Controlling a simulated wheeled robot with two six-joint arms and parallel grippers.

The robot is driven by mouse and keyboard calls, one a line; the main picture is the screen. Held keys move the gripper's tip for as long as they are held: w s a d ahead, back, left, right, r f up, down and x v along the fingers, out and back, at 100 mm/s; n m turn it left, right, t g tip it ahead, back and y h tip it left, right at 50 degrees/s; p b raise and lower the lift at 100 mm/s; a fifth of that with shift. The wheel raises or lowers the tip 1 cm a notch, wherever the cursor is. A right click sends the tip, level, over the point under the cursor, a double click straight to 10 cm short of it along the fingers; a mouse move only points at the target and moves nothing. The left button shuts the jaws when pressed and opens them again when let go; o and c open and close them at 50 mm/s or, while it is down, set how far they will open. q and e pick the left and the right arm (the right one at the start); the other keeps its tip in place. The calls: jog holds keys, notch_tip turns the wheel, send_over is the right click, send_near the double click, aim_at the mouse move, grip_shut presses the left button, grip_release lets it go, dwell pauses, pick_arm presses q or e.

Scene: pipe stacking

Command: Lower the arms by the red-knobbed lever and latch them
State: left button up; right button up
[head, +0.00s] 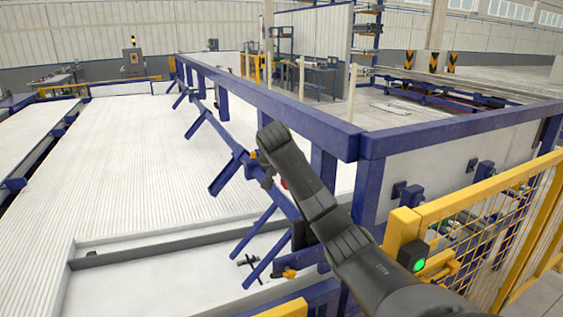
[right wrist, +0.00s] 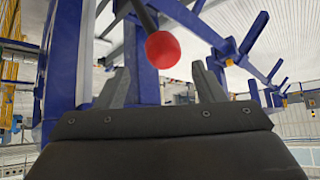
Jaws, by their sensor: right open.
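The lever's red knob (right wrist: 163,49) shows in the right wrist view, on the end of a dark rod. My right gripper (right wrist: 162,78) is open, with one finger either side of the picture's middle. The knob appears between and beyond the fingertips, and nothing is held. In the head view my right arm covers most of the lever, and only a sliver of red (head: 284,184) shows beside it. The blue arms (head: 226,174) stick out at a slant from a long blue bar; they also show in the right wrist view (right wrist: 254,33). My left gripper is out of view.
A thick blue frame beam (head: 290,96) runs behind my right arm, with posts below it. A yellow mesh fence (head: 480,208) with a green-lit box (head: 417,255) stands at the right. A white ribbed bed (head: 130,165) lies clear at the left.

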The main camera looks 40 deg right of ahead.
jog(key=p+v, duration=0.8)
jog(key=v, duration=0.3)
dwell(0.3)
